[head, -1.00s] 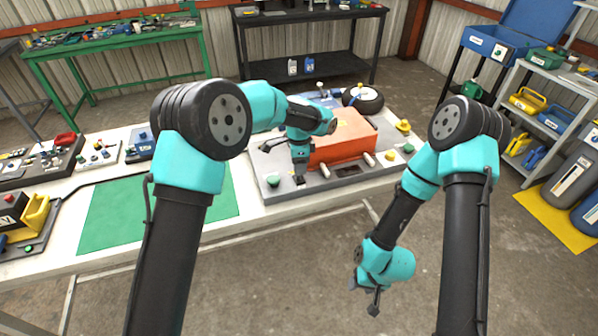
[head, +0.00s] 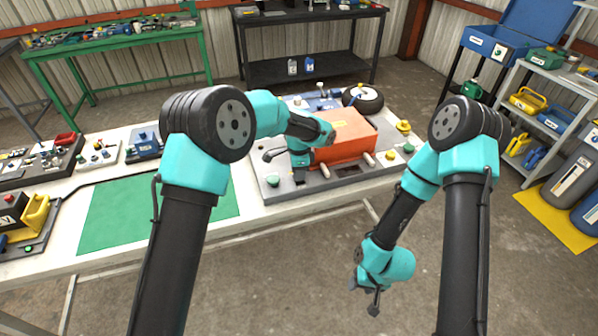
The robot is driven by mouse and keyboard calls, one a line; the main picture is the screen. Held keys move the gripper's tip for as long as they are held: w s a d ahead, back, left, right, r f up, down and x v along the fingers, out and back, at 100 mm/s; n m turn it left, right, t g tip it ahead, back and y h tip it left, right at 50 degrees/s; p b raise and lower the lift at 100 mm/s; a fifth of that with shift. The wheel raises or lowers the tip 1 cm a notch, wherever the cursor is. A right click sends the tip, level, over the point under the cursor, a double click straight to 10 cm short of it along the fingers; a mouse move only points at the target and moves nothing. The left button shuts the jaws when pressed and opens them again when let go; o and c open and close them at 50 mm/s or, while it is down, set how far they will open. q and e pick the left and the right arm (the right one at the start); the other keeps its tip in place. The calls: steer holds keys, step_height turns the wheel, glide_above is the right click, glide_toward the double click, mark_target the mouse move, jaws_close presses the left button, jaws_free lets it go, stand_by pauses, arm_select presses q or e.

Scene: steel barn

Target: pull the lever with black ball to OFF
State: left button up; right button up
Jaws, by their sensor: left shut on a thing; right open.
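My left gripper (head: 299,174) points down at the front left of the grey panel (head: 283,192), beside the orange housing (head: 345,141). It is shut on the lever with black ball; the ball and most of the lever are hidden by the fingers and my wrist. No OFF marking can be read at this size. My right gripper (head: 366,289) is open and empty, hanging low over the floor in front of the table, well away from the panel.
A green button (head: 273,181) sits near the panel's front left corner. Cream-tipped levers (head: 325,171) stand along the front edge, with a yellow knob (head: 403,126) at the right. A wheel (head: 363,99) lies behind. The green mat (head: 115,220) is bare.

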arm_select(q)
steer(key=shift+c, duration=1.1)
steer(key=shift+s, duration=0.1)
steer(key=shift+s+t+y, duration=0.15)
steer(key=shift+s+t, duration=0.05)
steer(key=shift+t, duration=0.45)
steer(key=shift+s+t+y, duration=0.15)
steer(key=shift+t, duration=0.5)
steer(key=shift+d, duration=0.1)
steer(key=o, duration=0.9)
steer(key=s+r, duration=0.1)
steer(key=r, duration=0.4)
steer(key=s+r, duration=0.1)
steer(key=r, duration=0.5)
steer(key=s+d+r, duration=0.1)
steer(key=r, duration=0.5)
steer(key=shift+s, duration=0.25)
